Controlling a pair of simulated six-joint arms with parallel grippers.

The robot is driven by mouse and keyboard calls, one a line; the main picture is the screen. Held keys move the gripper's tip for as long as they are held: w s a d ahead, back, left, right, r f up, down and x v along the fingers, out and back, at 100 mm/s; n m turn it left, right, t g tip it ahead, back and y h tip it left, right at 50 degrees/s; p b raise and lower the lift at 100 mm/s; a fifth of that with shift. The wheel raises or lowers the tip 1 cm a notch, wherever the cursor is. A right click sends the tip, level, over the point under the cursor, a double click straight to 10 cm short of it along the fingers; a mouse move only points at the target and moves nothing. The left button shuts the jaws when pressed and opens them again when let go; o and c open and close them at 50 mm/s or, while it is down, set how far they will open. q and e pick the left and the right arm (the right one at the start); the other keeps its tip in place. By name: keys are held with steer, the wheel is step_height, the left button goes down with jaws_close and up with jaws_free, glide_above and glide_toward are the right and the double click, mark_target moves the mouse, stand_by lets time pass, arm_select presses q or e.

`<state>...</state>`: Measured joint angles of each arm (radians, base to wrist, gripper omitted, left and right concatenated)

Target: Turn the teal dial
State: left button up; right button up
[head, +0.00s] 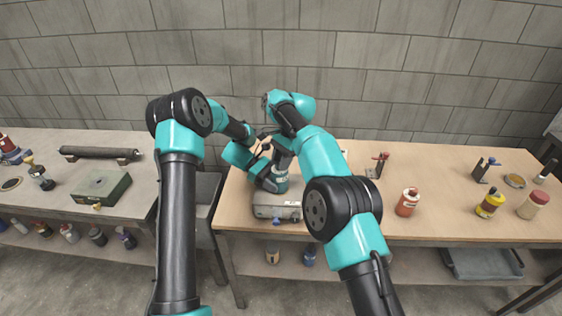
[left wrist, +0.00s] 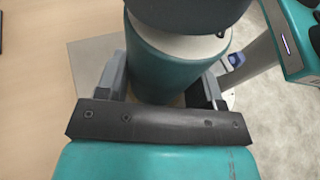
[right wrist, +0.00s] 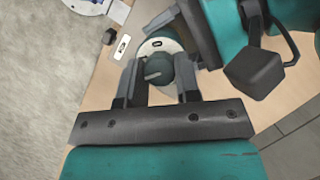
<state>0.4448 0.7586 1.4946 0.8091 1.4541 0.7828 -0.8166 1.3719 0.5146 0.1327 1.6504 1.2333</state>
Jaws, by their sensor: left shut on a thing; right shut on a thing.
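The teal dial (right wrist: 157,68) sits on a pale ring with a dark mark (right wrist: 158,46) in the right wrist view. My right gripper (right wrist: 158,82) has its fingers on both sides of the dial and is shut on it. In the left wrist view, a teal cylinder (left wrist: 165,68) with a pale band (left wrist: 180,47) at its top lies between the fingers of my left gripper (left wrist: 160,88), which is shut on it. In the head view my left gripper (head: 264,176) is beside the cylinder and my right gripper (head: 282,160) is above; the dial is hidden there.
A grey box (head: 276,205) with a blue knob stands at the bench's front edge. A red bottle (head: 407,202), yellow bottle (head: 490,204) and jar (head: 533,205) stand to the right. A green case (head: 101,188) is on the left bench.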

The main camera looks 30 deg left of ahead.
steer(key=shift+n, duration=0.7)
steer(key=shift+h, duration=0.3)
steer(key=o, duration=0.9)
steer(key=shift+o, duration=0.2)
steer(key=shift+m, duration=0.3)
